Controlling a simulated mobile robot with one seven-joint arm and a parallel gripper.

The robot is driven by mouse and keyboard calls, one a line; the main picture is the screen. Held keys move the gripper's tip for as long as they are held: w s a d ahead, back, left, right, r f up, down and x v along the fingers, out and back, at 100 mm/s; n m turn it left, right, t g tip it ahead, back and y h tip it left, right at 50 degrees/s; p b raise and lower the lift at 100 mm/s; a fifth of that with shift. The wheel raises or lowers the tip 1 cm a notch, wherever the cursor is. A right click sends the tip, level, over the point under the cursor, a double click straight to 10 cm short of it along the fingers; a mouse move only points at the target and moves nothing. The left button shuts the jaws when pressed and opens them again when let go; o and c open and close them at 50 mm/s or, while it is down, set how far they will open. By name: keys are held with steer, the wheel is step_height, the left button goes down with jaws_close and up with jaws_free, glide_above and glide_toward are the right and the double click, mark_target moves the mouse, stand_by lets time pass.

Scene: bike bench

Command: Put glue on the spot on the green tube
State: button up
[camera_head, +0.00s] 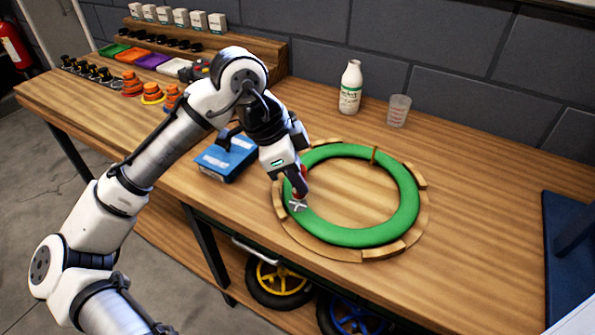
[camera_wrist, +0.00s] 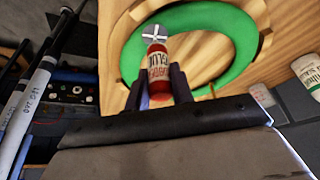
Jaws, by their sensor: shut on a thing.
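The green tube (camera_head: 400,205) lies as a ring in a wooden cradle (camera_head: 428,225) on the bench. A pale cross-shaped mark (camera_head: 297,206) is on its left front part; it also shows in the wrist view (camera_wrist: 153,34). My gripper (camera_head: 299,180) is shut on a small red glue bottle (camera_wrist: 158,72) with a cream label. The bottle's tip points at the mark and is very close to it. I cannot tell if it touches, or whether any glue is on the mark.
A blue box (camera_head: 222,160) lies left of the cradle. A white bottle (camera_head: 350,90) and a clear measuring cup (camera_head: 399,110) stand behind it. Orange cones (camera_head: 152,93) and colored trays (camera_head: 152,61) are at the back left. A dark blue stand (camera_head: 568,250) is at the right.

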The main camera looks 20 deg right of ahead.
steer(key=shift+f, duration=0.15)
steer(key=shift+s, duration=0.1)
steer(key=shift+s+a, duration=0.1)
steer(key=shift+s, duration=0.25)
steer(key=shift+w, duration=0.15)
stand_by(0.3)
steer(key=shift+w+p, duration=0.4)
steer(key=shift+w, duration=0.45)
steer(key=shift+s, duration=0.1)
steer(key=shift+s, duration=0.9)
steer(key=shift+w, duration=0.1)
steer(key=shift+w+p, duration=0.3)
steer(key=shift+w, duration=0.6)
